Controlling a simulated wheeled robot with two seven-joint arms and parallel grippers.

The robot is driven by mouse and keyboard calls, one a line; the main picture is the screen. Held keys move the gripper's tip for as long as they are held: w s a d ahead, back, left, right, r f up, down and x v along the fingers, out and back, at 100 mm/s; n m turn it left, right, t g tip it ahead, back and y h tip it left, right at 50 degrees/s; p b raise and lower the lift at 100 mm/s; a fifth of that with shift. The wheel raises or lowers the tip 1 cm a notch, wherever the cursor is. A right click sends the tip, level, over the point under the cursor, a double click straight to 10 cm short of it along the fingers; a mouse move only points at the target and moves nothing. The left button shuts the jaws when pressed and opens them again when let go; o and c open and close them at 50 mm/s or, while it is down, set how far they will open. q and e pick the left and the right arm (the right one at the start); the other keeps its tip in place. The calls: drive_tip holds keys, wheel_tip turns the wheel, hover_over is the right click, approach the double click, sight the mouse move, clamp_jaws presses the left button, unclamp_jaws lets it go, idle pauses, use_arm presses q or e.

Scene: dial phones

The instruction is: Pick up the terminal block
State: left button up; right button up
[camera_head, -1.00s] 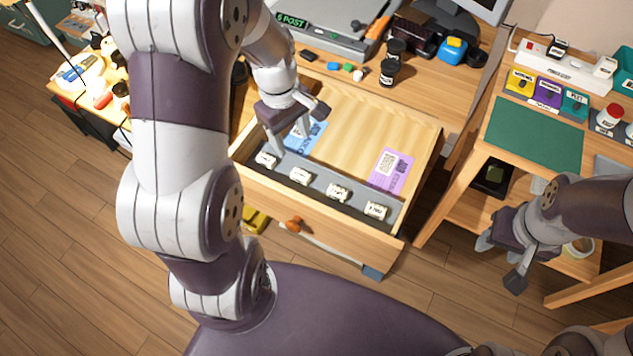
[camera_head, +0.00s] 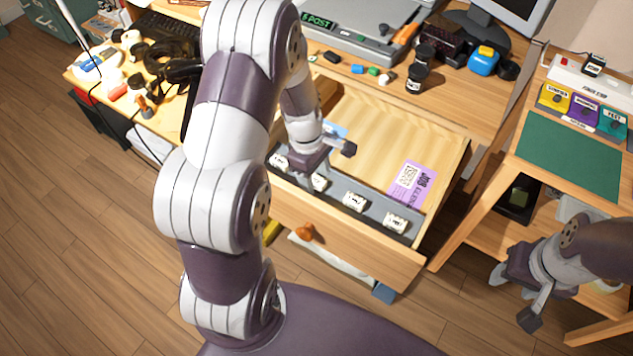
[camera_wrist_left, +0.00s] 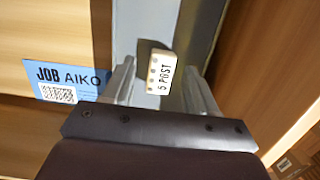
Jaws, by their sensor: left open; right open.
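Several white terminal blocks sit in a row in a grey strip (camera_head: 337,192) at the front of the open drawer. The one labelled "5 POST" (camera_wrist_left: 161,72) lies between the open fingers of my left gripper (camera_wrist_left: 160,88) in the left wrist view, with gaps on both sides. In the head view my left gripper (camera_head: 311,172) is low over the row, by the second block from the left (camera_head: 319,183), and partly hides the strip. Two more blocks (camera_head: 355,201) (camera_head: 396,222) stand to its right. My right gripper (camera_head: 515,296) is open and empty, right of the drawer.
A blue "JOB AIKO" card (camera_wrist_left: 68,82) and a purple card (camera_head: 411,184) lie in the drawer. A green "5 POST" display (camera_head: 317,21) is on the desk device. The drawer front (camera_head: 345,235) has an orange knob (camera_head: 305,232). A side table with a green mat (camera_head: 568,155) stands right.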

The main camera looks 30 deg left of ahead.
use_arm(q)
drive_tip(key=shift+r, duration=0.1)
clamp_jaws()
